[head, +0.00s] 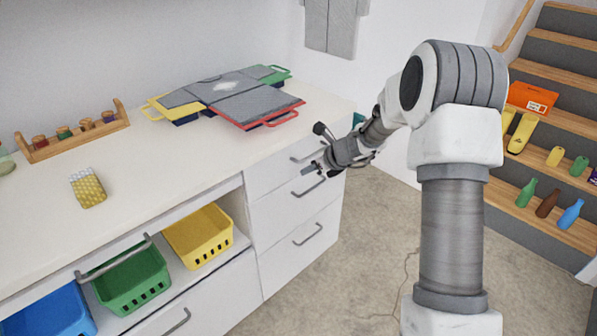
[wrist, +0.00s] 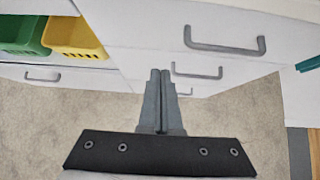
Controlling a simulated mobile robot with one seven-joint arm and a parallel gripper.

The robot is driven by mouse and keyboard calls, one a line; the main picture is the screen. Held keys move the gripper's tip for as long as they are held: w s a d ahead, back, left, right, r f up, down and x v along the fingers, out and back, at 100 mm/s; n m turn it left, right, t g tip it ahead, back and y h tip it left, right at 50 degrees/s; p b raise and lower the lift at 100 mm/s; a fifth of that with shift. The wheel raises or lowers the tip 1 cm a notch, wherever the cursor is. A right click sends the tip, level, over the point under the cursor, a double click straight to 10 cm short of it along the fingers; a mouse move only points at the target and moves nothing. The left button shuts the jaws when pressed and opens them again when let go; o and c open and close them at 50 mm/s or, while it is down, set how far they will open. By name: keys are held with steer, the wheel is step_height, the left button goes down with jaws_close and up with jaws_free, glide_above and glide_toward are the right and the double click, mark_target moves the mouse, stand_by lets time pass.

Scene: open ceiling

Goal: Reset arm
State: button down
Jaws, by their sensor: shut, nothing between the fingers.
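My gripper (head: 315,171) shows in the head view in front of the white drawer unit, at the right end of the counter. In the wrist view my gripper (wrist: 160,74) has its two grey fingers pressed together with nothing between them. It points toward the white drawers (head: 294,205) and their grey handles. In the head view the fingertips overlap the upper drawers; whether they touch the drawer fronts I cannot tell.
Yellow (head: 199,236), green (head: 132,278) and blue (head: 50,313) baskets sit below. Stairs (head: 562,150) with bottles rise at right. The floor (head: 345,265) between is clear.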

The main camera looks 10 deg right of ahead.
steer(key=s+a+r+n+g+p, duration=0.1)
steer(key=s+r+n+p, duration=0.2)
steer(key=s+r+n, duration=0.55)
steer(key=s+a+r+n+p, duration=0.25)
steer(key=s+r+n, duration=0.35)
steer(key=s+r, duration=0.5)
steer(key=s+d+r+n+h+p, duration=0.2)
steer(key=s+r+n, duration=0.3)
steer(key=s, duration=0.5)
steer(key=s+d+r+n+h+p, duration=0.3)
steer(key=s+d+r+n, duration=0.2)
steer(key=s+n, duration=0.4)
steer(key=shift+s+d+r+h+p, duration=0.3)
steer(key=shift+s+r, duration=0.2)
steer(key=shift+r, duration=0.25)
